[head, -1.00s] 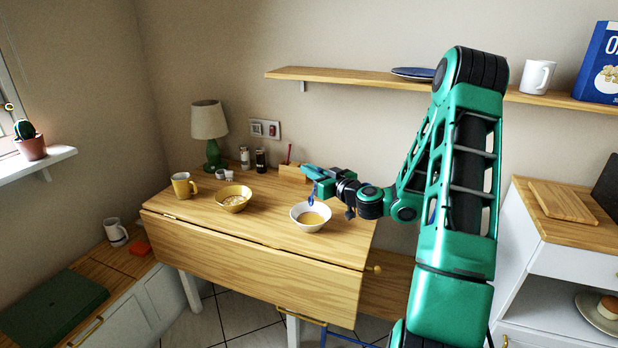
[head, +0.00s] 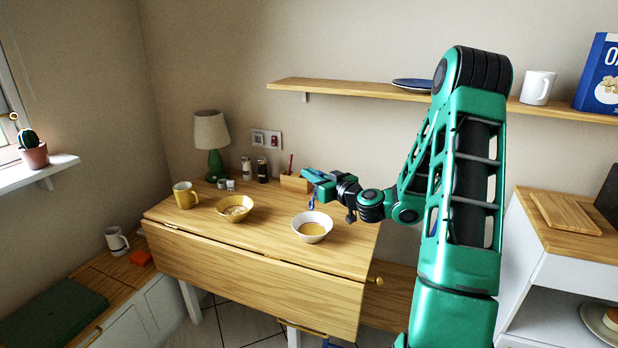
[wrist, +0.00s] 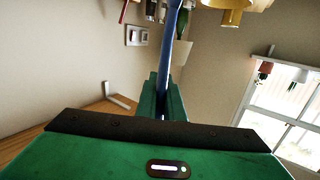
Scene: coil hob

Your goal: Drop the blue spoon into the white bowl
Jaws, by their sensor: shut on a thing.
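The white bowl (head: 312,237) stands near the right end of the wooden table and holds something tan. My gripper (head: 308,176) is above and just behind the bowl, at the end of my green arm. It is shut on the blue spoon (head: 313,199), which hangs down above the bowl, apart from the table. In the wrist view the blue spoon (wrist: 173,45) runs up between the green fingers (wrist: 165,100). The spoon's lower tip is small, and I cannot tell whether it is inside the bowl's rim.
A yellow bowl (head: 235,214) with food and a yellow mug (head: 184,195) stand left on the table (head: 190,228). A green lamp (head: 212,135), shakers (head: 262,170) and a wooden box (head: 295,182) stand at the back. A shelf (head: 340,87) hangs above. The table's front middle is clear.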

